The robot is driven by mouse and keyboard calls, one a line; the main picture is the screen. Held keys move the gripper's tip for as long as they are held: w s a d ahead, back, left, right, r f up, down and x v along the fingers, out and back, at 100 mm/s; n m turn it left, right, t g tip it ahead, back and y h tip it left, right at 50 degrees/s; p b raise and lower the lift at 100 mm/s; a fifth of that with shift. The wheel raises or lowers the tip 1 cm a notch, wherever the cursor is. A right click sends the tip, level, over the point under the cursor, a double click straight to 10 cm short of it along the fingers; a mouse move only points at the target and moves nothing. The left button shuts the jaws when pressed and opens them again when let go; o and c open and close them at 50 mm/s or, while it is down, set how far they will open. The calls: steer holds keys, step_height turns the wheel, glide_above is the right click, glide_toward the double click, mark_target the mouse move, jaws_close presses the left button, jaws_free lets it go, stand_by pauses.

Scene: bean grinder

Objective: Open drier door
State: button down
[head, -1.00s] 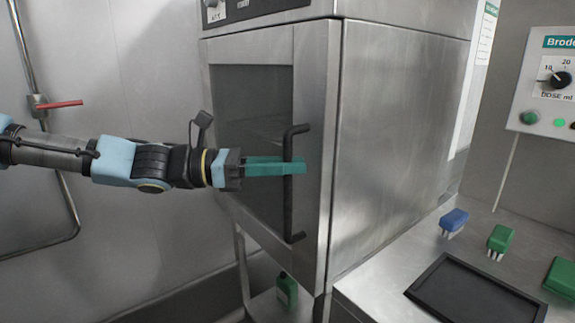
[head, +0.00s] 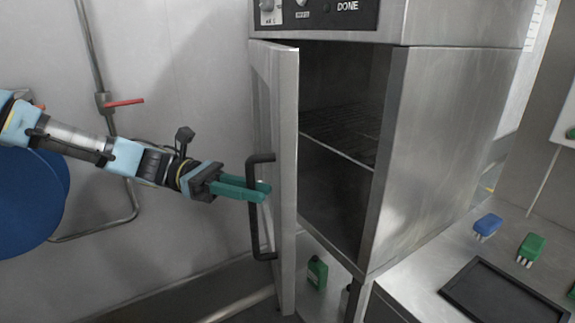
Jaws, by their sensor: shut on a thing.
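The drier is a steel cabinet (head: 440,150) with a control panel on top. Its door (head: 286,180) stands swung out to the left, and the inside with a wire rack (head: 345,132) shows through the opening. The door has a black bar handle (head: 256,215) on its outer face. My gripper (head: 264,191) reaches in from the left, its green fingers shut on the upper part of the handle's upright bar. The fingers partly hide the handle where they cross it.
A steel counter at the right holds a blue brush (head: 487,226), a green brush (head: 531,248) and a black tray (head: 505,293). A green bottle (head: 317,272) stands below the drier. A pipe with a red lever (head: 124,102) runs along the left wall.

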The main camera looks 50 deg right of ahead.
steer(key=w+a+m+y+p, duration=0.1)
steer(key=w+a, duration=0.5)
steer(key=w, duration=0.3)
steer(key=w+a+m+y+p, duration=0.1)
steer(key=w+a+y+p, duration=0.1)
steer(key=w+a, duration=0.4)
steer(key=w, duration=0.3)
steer(key=shift+w+a+g, duration=0.3)
steer(key=shift+g, duration=0.1)
steer(key=c, duration=1.1)
jaws_free()
